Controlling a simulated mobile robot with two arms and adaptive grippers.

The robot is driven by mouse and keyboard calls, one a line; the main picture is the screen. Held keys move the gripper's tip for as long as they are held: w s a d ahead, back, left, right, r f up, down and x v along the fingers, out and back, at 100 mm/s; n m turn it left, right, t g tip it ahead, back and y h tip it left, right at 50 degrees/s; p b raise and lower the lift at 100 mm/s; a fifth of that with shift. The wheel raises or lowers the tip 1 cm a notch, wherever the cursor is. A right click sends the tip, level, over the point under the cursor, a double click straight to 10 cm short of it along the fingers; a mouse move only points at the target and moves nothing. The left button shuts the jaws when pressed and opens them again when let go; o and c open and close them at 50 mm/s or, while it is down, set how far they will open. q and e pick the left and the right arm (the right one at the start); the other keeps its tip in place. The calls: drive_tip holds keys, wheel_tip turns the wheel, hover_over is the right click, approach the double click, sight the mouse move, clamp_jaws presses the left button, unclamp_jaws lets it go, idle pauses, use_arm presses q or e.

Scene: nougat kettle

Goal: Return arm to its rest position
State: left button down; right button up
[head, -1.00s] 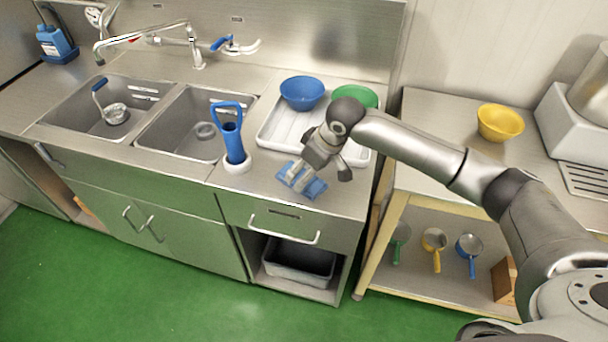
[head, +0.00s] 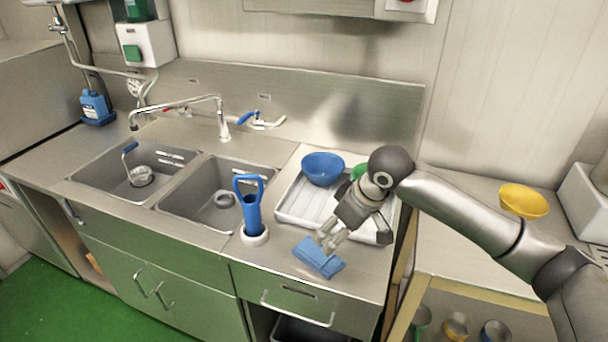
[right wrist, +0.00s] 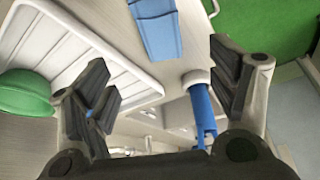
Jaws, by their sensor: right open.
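My right gripper (head: 330,238) is in the head view, above the counter by the front edge of the white tray. In the right wrist view its two fingers (right wrist: 165,85) are spread wide with nothing between them. A blue folded cloth or sponge-like item (head: 319,257) lies on the counter just below the fingertips; it also shows in the right wrist view (right wrist: 158,30), apart from the fingers. My right arm reaches in from the right over the counter. My left gripper is not in view.
A white tray (head: 293,212) holds a blue bowl (head: 322,168) and a partly hidden green bowl (head: 360,171). A blue-handled tool (head: 251,210) stands in a white base beside the sink (head: 215,195). A yellow bowl (head: 523,201) sits on the right table.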

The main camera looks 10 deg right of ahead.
drive_tip(key=s+a+f+y, duration=0.1)
drive_tip(key=s+a+f, duration=0.8)
drive_tip(key=s+f, duration=0.35)
drive_tip(key=s+d+f+m+h, duration=0.2)
drive_tip(key=s+d, duration=0.3)
drive_tip(key=s, duration=0.3)
drive_tip(key=s+d+f+m+h, duration=0.1)
drive_tip(key=s+d+f+m, duration=0.2)
drive_tip(key=s+d, duration=0.35)
wheel_tip(320, 180, down, 25)
drive_tip(key=s+a+g, duration=0.1)
drive_tip(key=s+a, duration=0.1)
drive_tip(key=s+d+f+g, duration=0.1)
drive_tip(key=s+d+f, duration=0.2)
drive_tip(key=s+f, duration=1.3)
drive_tip(key=shift+s+f+n+g, duration=0.3)
drive_tip(key=shift+s+f+n, duration=0.1)
drive_tip(key=shift+s, duration=0.35)
